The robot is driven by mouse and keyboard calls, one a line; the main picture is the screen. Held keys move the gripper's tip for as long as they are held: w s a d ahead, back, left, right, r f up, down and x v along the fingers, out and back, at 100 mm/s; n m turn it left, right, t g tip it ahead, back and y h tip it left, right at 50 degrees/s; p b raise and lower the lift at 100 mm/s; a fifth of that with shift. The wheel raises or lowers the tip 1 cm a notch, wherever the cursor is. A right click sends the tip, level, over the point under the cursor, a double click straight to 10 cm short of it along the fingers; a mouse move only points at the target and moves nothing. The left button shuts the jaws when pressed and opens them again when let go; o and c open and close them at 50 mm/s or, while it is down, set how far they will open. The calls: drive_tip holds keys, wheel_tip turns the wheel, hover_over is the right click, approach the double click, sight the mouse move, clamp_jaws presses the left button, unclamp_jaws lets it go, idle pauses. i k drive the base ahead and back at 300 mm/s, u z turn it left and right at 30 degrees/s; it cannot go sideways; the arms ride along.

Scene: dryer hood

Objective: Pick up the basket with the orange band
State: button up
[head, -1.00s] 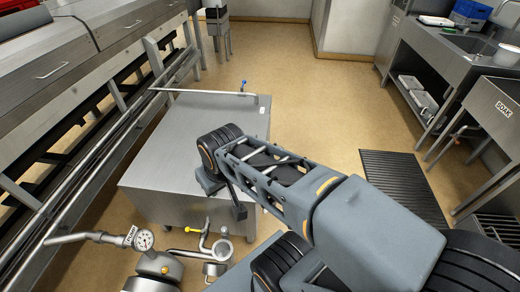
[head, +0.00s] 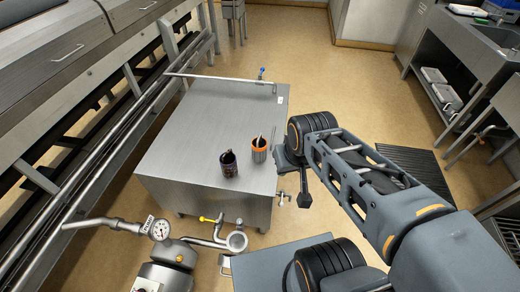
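The basket with the orange band (head: 259,149) stands on the steel table (head: 180,150), near its right side. It is small and cup-shaped, and a light handle-like piece sticks up from it. A similar dark basket (head: 228,164) stands just left of it and nearer to me. My gripper (head: 294,180) is to the right of the orange-banded basket, apart from it in the picture, around the table's right edge. Its dark fingers are seen from behind and partly merge with the wrist, so its opening is unclear. Nothing shows held in it.
A pressure gauge (head: 160,229) and pipes with a yellow-handled valve are at the table's near side. A thin rail (head: 215,78) runs along the table's far edge. A long steel machine lines the left. Sink counters stand at the right. The floor beyond the table is clear.

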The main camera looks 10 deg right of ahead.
sight(259, 147)
drive_tip(key=z, duration=2.15)
drive_tip(key=i, duration=1.3)
drive_tip(key=u, duration=3.55)
drive_tip(key=i, duration=0.5)
drive_tip(key=u, duration=0.1)
